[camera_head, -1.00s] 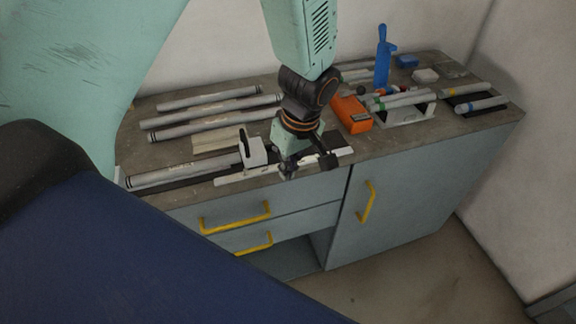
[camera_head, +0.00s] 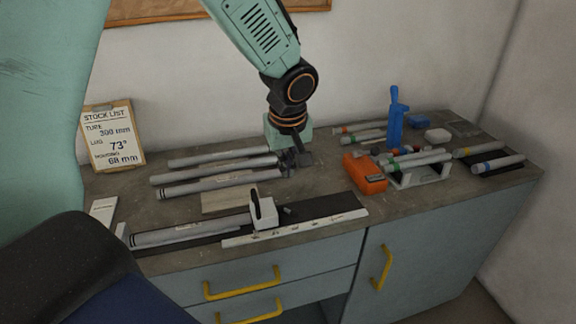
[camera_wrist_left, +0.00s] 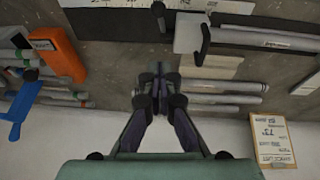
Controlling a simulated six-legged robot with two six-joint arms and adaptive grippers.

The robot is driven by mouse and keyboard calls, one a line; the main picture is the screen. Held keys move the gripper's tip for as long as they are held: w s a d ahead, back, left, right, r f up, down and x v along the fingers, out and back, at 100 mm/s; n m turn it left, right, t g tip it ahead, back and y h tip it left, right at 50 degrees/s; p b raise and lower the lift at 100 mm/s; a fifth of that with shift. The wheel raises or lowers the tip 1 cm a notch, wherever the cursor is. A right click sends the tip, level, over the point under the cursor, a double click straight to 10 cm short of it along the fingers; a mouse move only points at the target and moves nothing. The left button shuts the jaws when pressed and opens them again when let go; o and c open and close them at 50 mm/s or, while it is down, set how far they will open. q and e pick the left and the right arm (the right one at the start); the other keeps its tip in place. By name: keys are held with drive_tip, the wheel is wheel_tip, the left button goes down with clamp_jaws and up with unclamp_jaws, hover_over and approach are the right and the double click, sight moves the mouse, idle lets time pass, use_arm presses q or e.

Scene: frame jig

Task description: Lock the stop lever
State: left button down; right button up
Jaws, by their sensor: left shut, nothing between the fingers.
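The stop is a white block (camera_head: 265,216) on the dark jig rail (camera_head: 335,205) near the counter's front. Its black lever (camera_head: 254,204) stands up at the block's left side. In the left wrist view the white block (camera_wrist_left: 188,35) and the black lever (camera_wrist_left: 205,42) show at the top. A grey tube (camera_head: 190,232) lies along the rail left of the block. My left gripper (camera_head: 303,160) is shut and empty, behind the stop and apart from it, near the right ends of the loose tubes; it also shows in the left wrist view (camera_wrist_left: 158,82). My right gripper is not in view.
Several loose grey tubes (camera_head: 220,180) lie at the back left. An orange tool (camera_head: 364,173), a blue upright tool (camera_head: 396,120) and a tube holder (camera_head: 420,178) stand right. A stock list clipboard (camera_head: 113,137) leans on the wall. A pale scale strip (camera_head: 295,228) edges the rail.

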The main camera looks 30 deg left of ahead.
use_arm(q)
hover_over(290, 213)
drive_tip(key=w+a, duration=0.3)
drive_tip(key=a, duration=0.1)
wheel_tip(290, 213, down, 7)
drive_tip(key=d+f, duration=0.1)
drive_tip(key=s+d+f, duration=0.1)
drive_tip(key=d, duration=0.1)
drive_tip(key=shift+s+f, duration=0.3)
drive_tip(key=shift+f, duration=0.25)
drive_tip(key=shift+w+a+f, duration=0.1)
drive_tip(key=shift+a+f, duration=0.1)
drive_tip(key=shift+a, duration=0.15)
drive_tip(key=shift+d, duration=0.25)
drive_tip(key=b, duration=0.2)
drive_tip(key=s+f+b, duration=0.1)
drive_tip(key=b, duration=0.1)
drive_tip(key=shift+d+f+b, duration=0.15)
drive_tip(key=shift+d+b, duration=0.15)
drive_tip(key=shift+s+d+f+b, duration=0.15)
drive_tip(key=shift+d+b, duration=0.15)
drive_tip(key=shift+b, duration=0.5)
drive_tip(key=shift+s, duration=0.15)
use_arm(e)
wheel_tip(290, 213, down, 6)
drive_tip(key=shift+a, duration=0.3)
